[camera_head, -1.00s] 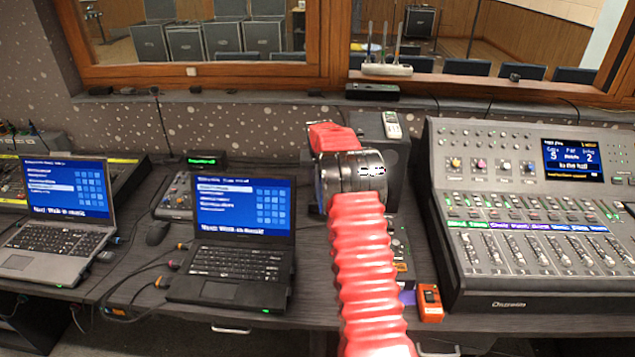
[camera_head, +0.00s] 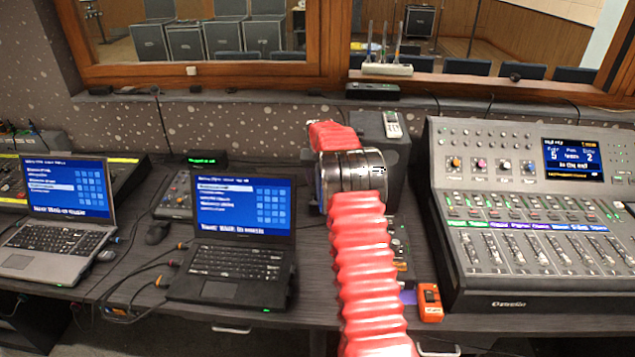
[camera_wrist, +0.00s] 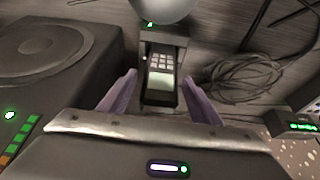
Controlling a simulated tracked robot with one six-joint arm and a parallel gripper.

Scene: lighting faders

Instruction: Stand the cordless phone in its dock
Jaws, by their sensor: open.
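In the wrist view a phone handset (camera_wrist: 160,62) with a dark keypad and a pale screen lies between the two purple fingers of my gripper (camera_wrist: 160,78). The fingers are open, one on each side, with gaps to the handset. A dark piece with a small green light (camera_wrist: 168,36), perhaps the dock, is at the handset's far end; I cannot tell whether the handset is seated in it. In the head view a pale handset (camera_head: 392,124) is on or by a dark box behind my red arm. My fingers are hidden there.
A speaker (camera_wrist: 48,55) is left of the handset in the wrist view, with coiled cables (camera_wrist: 243,82) to the right. In the head view, laptops (camera_head: 240,225) stand left of my arm, a mixing console (camera_head: 530,292) right, and an orange device (camera_head: 430,302) near the front edge.

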